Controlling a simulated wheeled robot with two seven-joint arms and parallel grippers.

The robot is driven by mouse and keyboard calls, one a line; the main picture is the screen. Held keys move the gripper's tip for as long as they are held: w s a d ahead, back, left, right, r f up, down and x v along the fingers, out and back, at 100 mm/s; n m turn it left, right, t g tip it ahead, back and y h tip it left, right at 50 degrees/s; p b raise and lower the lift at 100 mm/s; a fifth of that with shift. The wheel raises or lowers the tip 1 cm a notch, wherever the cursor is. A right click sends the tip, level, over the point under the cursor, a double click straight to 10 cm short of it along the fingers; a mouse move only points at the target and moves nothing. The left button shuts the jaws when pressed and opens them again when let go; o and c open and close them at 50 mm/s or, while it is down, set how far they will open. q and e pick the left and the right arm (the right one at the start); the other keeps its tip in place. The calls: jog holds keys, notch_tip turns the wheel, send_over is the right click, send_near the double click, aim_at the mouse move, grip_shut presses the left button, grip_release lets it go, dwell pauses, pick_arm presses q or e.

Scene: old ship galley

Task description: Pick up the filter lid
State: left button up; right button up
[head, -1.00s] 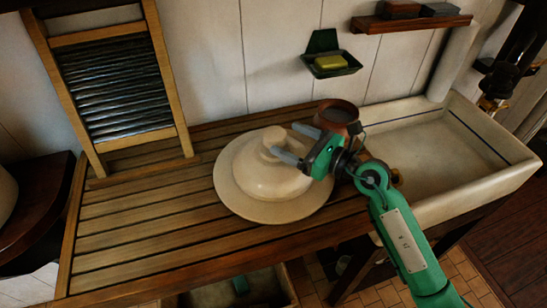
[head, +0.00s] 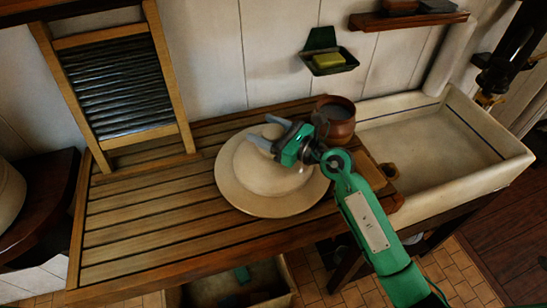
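The filter lid (head: 250,176) is a cream, round, domed lid with a wide flat rim and a knob on top. It lies on the slatted wooden drainboard (head: 150,215), left of the sink. My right gripper (head: 268,132) is over the top of the lid, with its two grey fingers apart, one on each side of the knob. The knob is partly hidden, and I cannot tell whether the fingers touch it. My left gripper is not in view.
A brown pot (head: 338,127) stands close behind my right gripper. A washboard (head: 118,85) leans on the wall at left. The pale sink (head: 430,140) is at right. A soap dish (head: 328,62) hangs on the wall. The drainboard's left part is clear.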

grip_shut()
jog(key=shift+r, duration=0.15)
